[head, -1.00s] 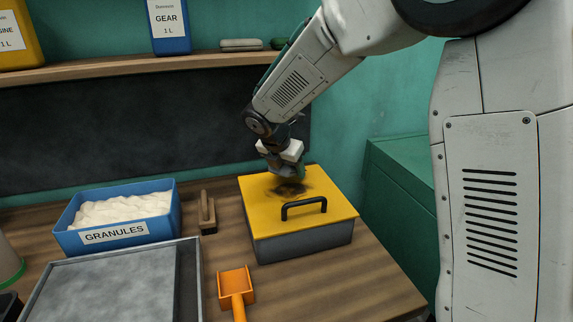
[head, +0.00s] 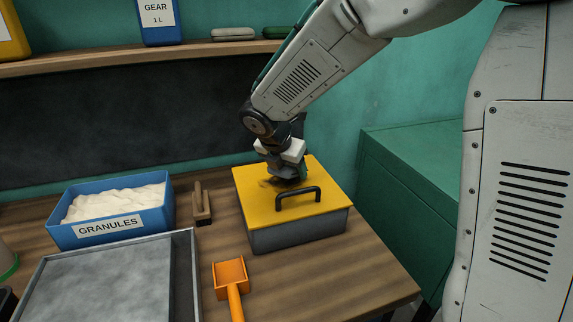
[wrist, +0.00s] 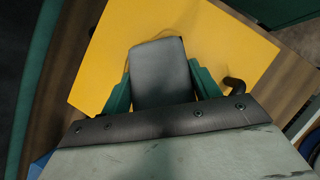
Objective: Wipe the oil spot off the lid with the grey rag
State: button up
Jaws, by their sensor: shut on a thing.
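The yellow lid (head: 310,211) covers a grey metal box on the bench and carries a black handle (head: 298,192). My gripper (head: 287,169) is low over the lid, just behind the handle. In the wrist view its green fingers are shut on the folded grey rag (wrist: 160,72). The rag is at or just above the lid (wrist: 225,50); I cannot tell whether it touches. A small brownish part of the oil spot (head: 267,184) shows left of my gripper. Any other part is hidden beneath the gripper and rag.
A blue bin of granules (head: 70,237), a brush (head: 202,205), a grey tray (head: 193,270) and an orange scoop (head: 231,276) stand left of the box. A green cabinet (head: 410,200) is at the right. A shelf (head: 100,62) runs above.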

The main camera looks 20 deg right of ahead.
aim_at(280, 173)
jog(key=shift+s+r, duration=0.1)
jog(key=shift+s, duration=1.15)
jog(key=shift+a+r, duration=0.1)
jog(key=shift+a, duration=1.35)
jog(key=shift+w+r, duration=0.15)
jog(key=shift+w, duration=2.55)
jog(key=shift+w+r, duration=0.15)
jog(key=shift+w, duration=2.5)
notch_tip(280, 173, up, 6)
jog(key=shift+r, duration=0.1)
notch_tip(280, 173, up, 3)
jog(key=shift+f, duration=0.1)
